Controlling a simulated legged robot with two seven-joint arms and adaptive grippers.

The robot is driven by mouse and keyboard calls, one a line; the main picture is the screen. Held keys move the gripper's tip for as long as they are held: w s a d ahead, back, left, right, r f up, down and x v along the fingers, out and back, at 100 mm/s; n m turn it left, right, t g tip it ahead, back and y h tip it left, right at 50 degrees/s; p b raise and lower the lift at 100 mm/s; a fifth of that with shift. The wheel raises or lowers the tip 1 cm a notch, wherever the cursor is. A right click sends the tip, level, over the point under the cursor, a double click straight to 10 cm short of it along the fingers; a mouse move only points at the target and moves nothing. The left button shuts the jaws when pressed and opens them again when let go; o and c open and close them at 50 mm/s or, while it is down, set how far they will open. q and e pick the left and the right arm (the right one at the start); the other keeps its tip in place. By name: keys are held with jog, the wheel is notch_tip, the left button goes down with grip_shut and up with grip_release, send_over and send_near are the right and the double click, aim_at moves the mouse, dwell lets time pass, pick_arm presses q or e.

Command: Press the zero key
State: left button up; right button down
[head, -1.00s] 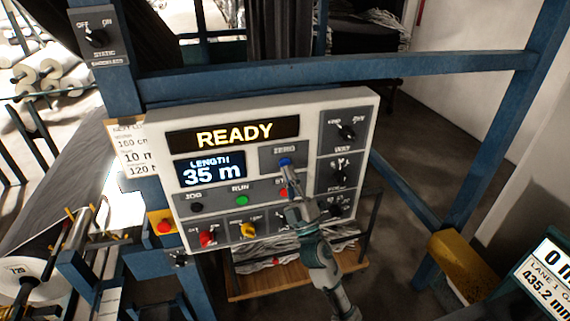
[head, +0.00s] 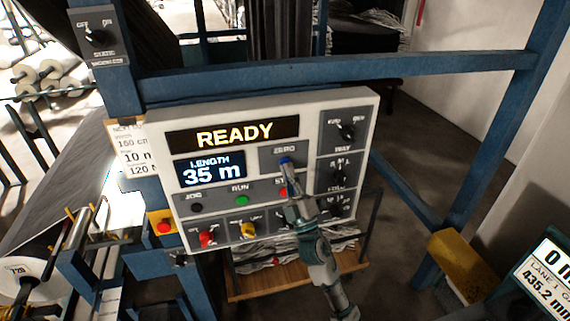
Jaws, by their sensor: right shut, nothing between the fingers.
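The zero key (head: 285,160) is a small blue button under the ZERO label on the grey-white control panel (head: 310,122). My right gripper (head: 289,170) comes up from below with its fingers shut and empty. Its tips are at the lower edge of the blue key and overlap part of it; I cannot tell whether they touch it. The panel's upper display (head: 235,134) reads READY and the length display (head: 209,170) reads 35 m. My left gripper is not in view.
A green RUN button (head: 241,200), black JOG button (head: 197,207), red knob (head: 208,238) and yellow knob (head: 249,230) sit near my arm. Dark rotary knobs (head: 345,132) line the panel's right side. A blue frame beam (head: 330,76) runs above the panel.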

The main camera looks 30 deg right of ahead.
jog(key=shift+w, duration=0.45)
dwell(0.3)
jog(key=shift+s, duration=0.15)
jog(key=shift+s+a, duration=0.1)
jog(key=shift+s, duration=0.6)
jog(key=shift+s, duration=0.1)
jog(key=s, duration=0.2)
jog(key=s+a+p, duration=0.1)
jog(key=s, duration=0.1)
jog(key=shift+s+a, duration=0.1)
jog(key=shift+s, duration=0.2)
dwell(0.7)
